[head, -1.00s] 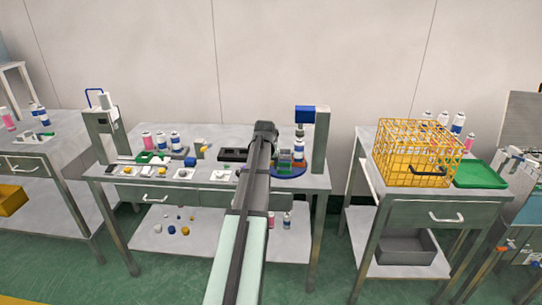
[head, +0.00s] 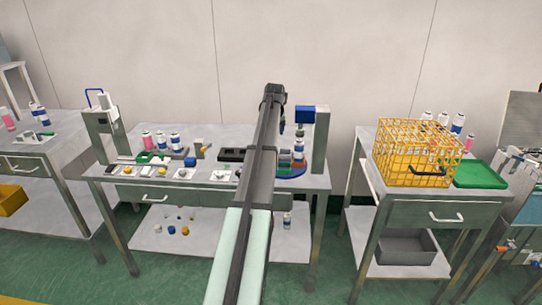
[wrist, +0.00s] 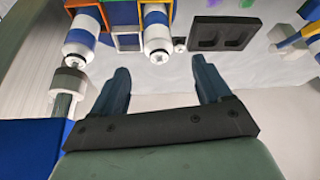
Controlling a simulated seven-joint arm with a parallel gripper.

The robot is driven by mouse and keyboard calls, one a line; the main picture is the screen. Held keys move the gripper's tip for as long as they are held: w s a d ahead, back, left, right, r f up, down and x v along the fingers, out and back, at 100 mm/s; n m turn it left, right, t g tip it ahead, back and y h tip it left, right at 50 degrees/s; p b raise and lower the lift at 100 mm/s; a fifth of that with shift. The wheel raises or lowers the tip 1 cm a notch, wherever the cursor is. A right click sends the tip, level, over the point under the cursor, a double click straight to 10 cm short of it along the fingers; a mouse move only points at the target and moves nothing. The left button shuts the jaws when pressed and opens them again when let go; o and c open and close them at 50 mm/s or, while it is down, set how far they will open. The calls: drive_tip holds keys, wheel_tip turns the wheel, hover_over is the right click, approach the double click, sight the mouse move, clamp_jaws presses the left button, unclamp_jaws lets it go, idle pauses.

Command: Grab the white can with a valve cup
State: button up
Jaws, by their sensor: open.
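In the wrist view a white can with a blue band (wrist: 157,35) shows its pale end with a small centre fitting, which looks like a valve cup. A similar white and blue can (wrist: 80,40) is at the upper left, beside a grey cylinder. My gripper (wrist: 160,65) is open and empty. Its two dark fingers point toward the first can, which lies in line with the gap, apart from the fingers. In the head view one white can (head: 299,150) shows under the blue-headed station; my arm hides the other can and the fingers.
A grey upright post with a blue head (head: 305,115) stands at the table's right. A dark two-pocket block (wrist: 222,33) is near the can in the wrist view. Several cans (head: 175,141) stand at the table's left. A yellow wire basket (head: 412,150) is on the right table.

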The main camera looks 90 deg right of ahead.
drive_tip(key=x, duration=1.1)
drive_tip(key=shift+s+f, duration=0.1)
drive_tip(key=shift+f, duration=0.15)
drive_tip(key=shift+c, duration=0.3)
drive_tip(key=c, duration=1.1)
